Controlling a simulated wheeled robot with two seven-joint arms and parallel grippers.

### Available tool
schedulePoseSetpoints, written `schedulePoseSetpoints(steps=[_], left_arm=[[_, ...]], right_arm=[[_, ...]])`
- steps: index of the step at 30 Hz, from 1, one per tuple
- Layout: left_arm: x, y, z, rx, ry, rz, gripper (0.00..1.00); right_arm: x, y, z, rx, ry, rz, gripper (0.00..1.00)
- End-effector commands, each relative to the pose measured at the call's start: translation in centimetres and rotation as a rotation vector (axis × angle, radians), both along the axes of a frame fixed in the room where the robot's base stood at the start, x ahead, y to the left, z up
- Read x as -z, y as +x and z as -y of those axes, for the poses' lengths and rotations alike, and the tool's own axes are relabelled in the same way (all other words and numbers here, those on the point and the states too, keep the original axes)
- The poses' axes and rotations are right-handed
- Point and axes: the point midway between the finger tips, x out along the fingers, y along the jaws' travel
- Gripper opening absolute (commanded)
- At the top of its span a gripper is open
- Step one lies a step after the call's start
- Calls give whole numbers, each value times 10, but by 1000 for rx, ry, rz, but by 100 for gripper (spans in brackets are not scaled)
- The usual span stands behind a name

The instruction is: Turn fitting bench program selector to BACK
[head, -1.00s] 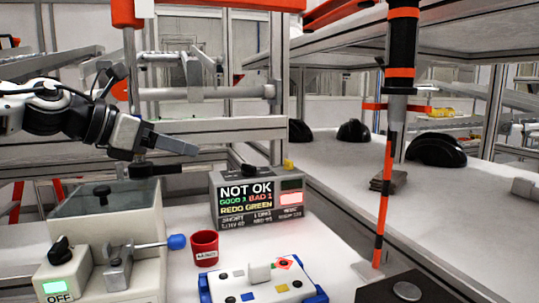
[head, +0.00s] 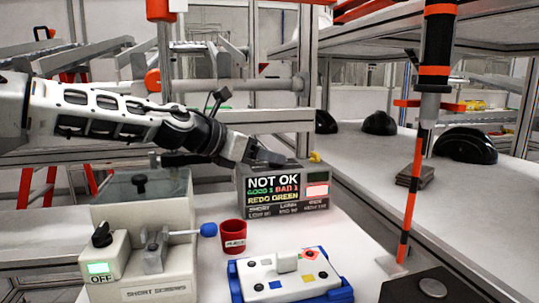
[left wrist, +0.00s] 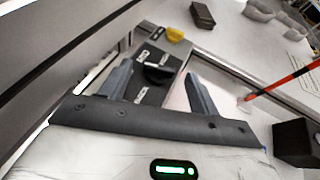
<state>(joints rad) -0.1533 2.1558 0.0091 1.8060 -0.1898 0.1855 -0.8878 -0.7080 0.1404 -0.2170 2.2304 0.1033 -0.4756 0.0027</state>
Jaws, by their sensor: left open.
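A black rotary knob (left wrist: 157,74) sits on the top face of a grey box, with small white labels around it too blurred to read. In the head view this box is the display box (head: 287,213), reading NOT OK, GOOD and BAD counts and REDO GREEN; the arm hides its knob there. My left gripper (head: 266,157) is over the top of the display box. In the left wrist view the left gripper (left wrist: 163,84) is open, with the knob showing between its fingers; I cannot tell whether they touch it. My right gripper is not in view.
A beige machine (head: 150,250) with another black knob (head: 102,236) and an OFF screen stands at the left. A red cup (head: 233,237) and a blue-and-white fixture (head: 290,277) are on the bench. A yellow piece (left wrist: 175,34) is beside the knob. An orange-black pole (head: 412,190) stands right.

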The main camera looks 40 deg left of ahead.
Motion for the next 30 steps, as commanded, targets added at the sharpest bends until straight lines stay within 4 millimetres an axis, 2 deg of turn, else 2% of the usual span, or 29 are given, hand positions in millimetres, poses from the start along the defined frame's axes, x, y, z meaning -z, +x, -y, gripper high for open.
schedulePoseSetpoints(steps=[6, 17, 22, 30], left_arm=[[7, 15, 5, 0, -1, -1, 62], [7, 17, 7, 0, 0, 1, 62], [7, 17, 7, 0, 0, 0, 17], [7, 17, 7, -14, 2, 1, 17]], right_arm=[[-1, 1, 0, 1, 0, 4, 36], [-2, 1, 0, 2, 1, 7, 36], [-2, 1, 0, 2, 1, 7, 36], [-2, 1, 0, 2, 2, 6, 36]])
